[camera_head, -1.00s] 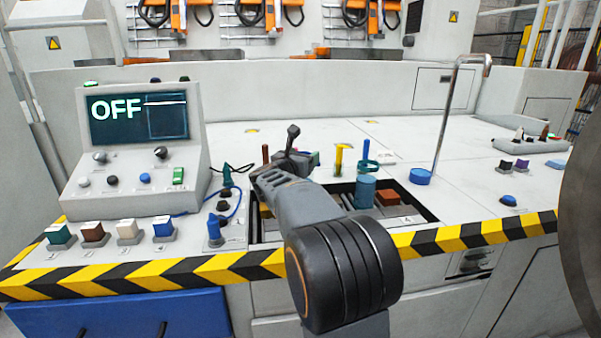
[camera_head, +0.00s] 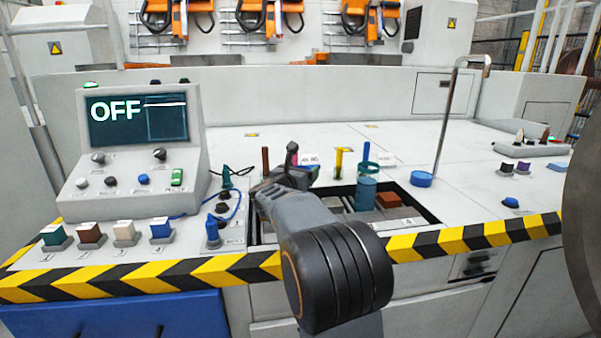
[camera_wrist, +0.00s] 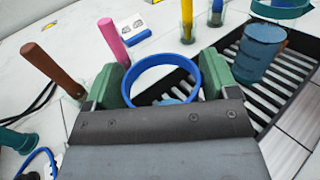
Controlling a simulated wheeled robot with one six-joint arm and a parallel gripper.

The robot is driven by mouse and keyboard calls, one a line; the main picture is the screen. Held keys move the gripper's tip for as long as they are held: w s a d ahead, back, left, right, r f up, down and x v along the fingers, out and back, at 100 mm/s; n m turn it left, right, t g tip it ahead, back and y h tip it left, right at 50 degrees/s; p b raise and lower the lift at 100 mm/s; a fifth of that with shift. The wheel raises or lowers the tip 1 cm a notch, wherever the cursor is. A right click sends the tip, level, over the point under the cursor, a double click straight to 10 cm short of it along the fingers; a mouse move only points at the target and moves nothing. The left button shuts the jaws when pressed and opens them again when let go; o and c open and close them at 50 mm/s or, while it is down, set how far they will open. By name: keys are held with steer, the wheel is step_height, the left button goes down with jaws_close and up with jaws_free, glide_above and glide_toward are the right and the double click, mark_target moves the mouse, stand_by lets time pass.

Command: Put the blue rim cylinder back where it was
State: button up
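The blue rim cylinder (camera_wrist: 163,59) shows in the wrist view as a blue ring with a see-through middle. It sits between the green fingers of my gripper (camera_wrist: 165,82), which touch it on both sides. Its lower part is hidden behind the gripper body. In the head view my gripper (camera_head: 284,176) is low over the left part of the slatted tray (camera_head: 405,226), mostly hidden by my arm, and the cylinder cannot be made out there.
A brown peg (camera_wrist: 52,68) and a pink peg (camera_wrist: 112,41) stand left of the gripper. A yellow peg (camera_head: 339,163) and a blue container (camera_head: 366,194) stand to the right. A tall hooked rod (camera_head: 443,120) rises farther right. A control panel (camera_head: 135,150) is at the left.

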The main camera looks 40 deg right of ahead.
steer(key=shift+o, duration=1.3)
steer(key=shift+r, duration=0.1)
steer(key=shift+a+r, duration=0.1)
steer(key=shift+a, duration=0.05)
steer(key=p+v, duration=0.1)
steer(key=v, duration=1)
steer(key=shift+s+a, duration=0.25)
steer(key=shift+a, duration=0.05)
steer(key=shift+p, duration=0.35)
